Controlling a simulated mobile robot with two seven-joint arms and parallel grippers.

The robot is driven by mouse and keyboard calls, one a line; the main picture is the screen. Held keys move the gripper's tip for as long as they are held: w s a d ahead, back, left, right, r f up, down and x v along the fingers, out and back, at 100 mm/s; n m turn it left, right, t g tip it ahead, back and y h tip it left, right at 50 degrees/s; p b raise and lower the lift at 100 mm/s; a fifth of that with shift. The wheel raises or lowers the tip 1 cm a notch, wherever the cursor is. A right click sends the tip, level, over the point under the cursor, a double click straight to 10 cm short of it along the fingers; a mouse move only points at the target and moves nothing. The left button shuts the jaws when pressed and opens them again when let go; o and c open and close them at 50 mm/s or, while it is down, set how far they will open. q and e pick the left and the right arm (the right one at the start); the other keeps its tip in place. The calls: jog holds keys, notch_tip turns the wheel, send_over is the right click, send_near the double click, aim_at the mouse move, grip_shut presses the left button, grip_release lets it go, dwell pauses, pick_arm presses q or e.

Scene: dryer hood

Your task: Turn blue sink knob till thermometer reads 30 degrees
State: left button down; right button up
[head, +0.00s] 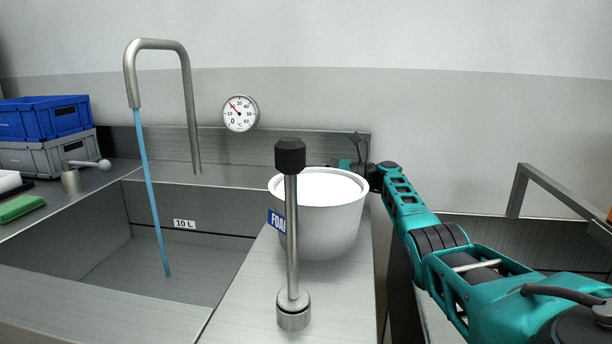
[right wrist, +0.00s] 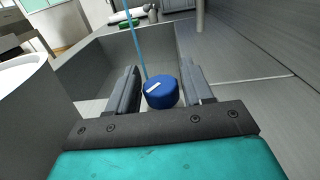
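The blue knob (right wrist: 160,94) with a white mark on top sits between the two fingers of my right gripper (right wrist: 159,70) in the right wrist view. The fingers stand on both sides of it with narrow gaps and look open. In the head view the white bucket hides the knob and most of this gripper. The round thermometer (head: 240,114) is on the back wall; its red needle points up and left, seemingly between 10 and 20, though the print is small. Blue water (head: 152,200) runs from the bent tap (head: 157,44) into the sink (head: 120,262). My left gripper is out of view.
The white bucket (head: 325,228) stands on the counter right of the sink. An upright rod with a black cap (head: 290,156) stands in front of it. Blue (head: 45,118) and grey crates (head: 48,156), a lever (head: 88,165) and a green sponge (head: 20,208) are at left.

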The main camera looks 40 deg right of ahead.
jog(key=shift+o, duration=0.8)
jog(key=v, duration=1.2)
jog(key=shift+s+d, duration=0.3)
jog(key=shift+s, duration=0.1)
jog(key=shift+c, duration=0.3)
